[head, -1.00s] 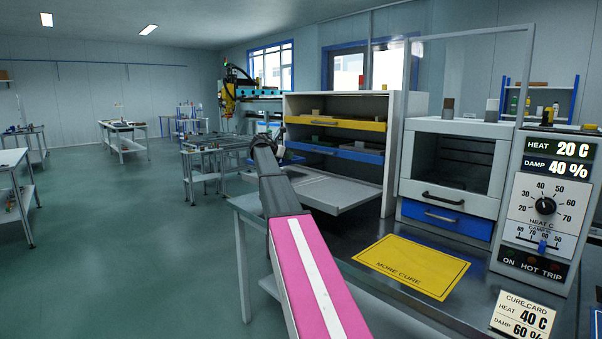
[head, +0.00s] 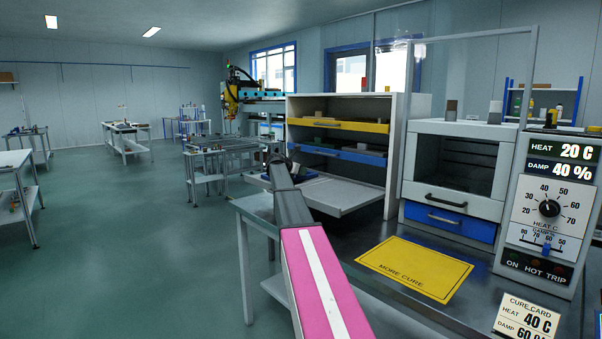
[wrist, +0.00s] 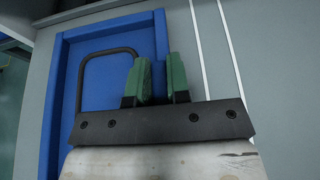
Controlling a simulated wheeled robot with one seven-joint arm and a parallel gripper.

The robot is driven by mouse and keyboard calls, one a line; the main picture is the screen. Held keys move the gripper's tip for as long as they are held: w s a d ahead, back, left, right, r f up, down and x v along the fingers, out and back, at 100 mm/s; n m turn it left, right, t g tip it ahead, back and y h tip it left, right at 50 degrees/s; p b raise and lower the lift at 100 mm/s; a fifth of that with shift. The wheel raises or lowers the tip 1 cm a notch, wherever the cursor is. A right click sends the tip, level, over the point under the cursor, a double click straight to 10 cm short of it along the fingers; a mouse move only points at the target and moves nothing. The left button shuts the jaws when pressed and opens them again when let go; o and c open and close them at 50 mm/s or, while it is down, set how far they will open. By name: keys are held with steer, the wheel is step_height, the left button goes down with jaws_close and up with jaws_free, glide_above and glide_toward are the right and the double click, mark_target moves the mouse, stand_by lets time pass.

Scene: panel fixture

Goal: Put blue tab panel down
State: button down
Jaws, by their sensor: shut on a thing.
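In the wrist view my gripper (wrist: 158,80) has two green pads, closed on a narrow blue piece, the blue tab (wrist: 158,74). The rest of the panel cannot be made out apart from the gripper and background. Behind the pads is a blue front (wrist: 105,85) with a dark bar handle (wrist: 82,80). In the head view my pink and grey arm reaches forward over the bench's left end, and its far end is by the left side of the open cabinet (head: 402,150). The gripper and its load are too small and hidden there to tell.
A yellow MORE CURE mat (head: 412,268) lies bare on the bench. An oven (head: 455,170) and control box (head: 545,210) stand to the right.

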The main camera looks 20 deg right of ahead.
steer(key=c, duration=1.1)
jaws_free()
steer(key=v, duration=1.2)
